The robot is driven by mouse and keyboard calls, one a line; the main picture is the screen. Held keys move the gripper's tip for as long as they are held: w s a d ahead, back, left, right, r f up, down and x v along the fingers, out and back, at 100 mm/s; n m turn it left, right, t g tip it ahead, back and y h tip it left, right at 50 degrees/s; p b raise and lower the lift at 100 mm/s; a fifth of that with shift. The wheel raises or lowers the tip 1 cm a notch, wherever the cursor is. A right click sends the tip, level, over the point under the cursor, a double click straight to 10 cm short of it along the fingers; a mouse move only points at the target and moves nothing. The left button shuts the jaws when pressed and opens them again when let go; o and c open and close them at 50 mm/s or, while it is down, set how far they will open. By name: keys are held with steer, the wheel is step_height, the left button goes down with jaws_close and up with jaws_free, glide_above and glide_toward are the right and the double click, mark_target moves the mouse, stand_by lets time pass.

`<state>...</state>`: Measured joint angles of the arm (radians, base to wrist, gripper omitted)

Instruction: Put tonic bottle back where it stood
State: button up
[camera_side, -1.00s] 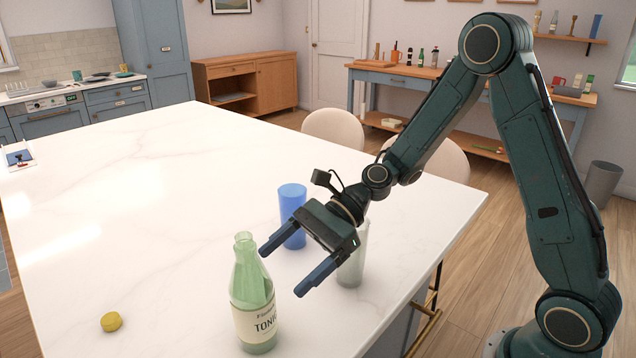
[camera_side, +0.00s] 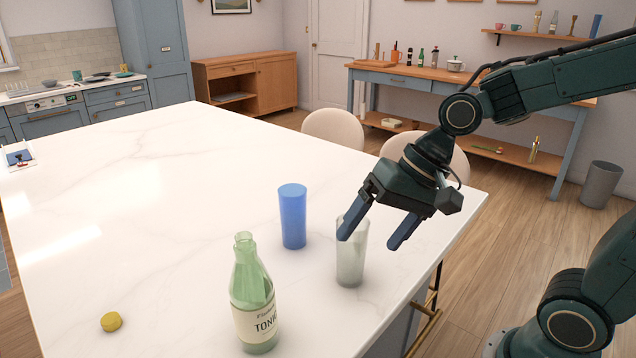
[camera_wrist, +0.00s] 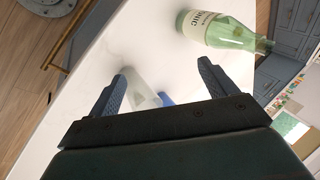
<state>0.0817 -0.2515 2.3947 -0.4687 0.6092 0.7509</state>
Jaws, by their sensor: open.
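The tonic bottle (camera_side: 252,298) is green glass with a white label and stands upright and uncapped near the front of the white counter. In the wrist view the bottle (camera_wrist: 222,30) lies beyond my fingertips, at the upper right. A yellow cap (camera_side: 111,321) lies on the counter to its left. My gripper (camera_side: 372,240) is open and empty, right of the bottle, and looks near the frosted glass. In the wrist view my open jaws (camera_wrist: 163,72) show the glass partly behind them.
A frosted glass (camera_side: 351,262) stands upright to the bottle's right, partly hidden by a finger. A blue tumbler (camera_side: 292,218) stands behind them. A side table (camera_side: 425,75) with several bottles stands at the back wall.

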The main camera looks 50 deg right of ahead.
steer(key=s+d+r+n+t+h, duration=0.1)
steer(key=s+d+r+n+h, duration=0.3)
steer(key=s+d, duration=0.4)
steer(key=shift+s+n+t, duration=0.3)
steer(key=shift+s+n, duration=0.5)
steer(key=shift+s, duration=0.25)
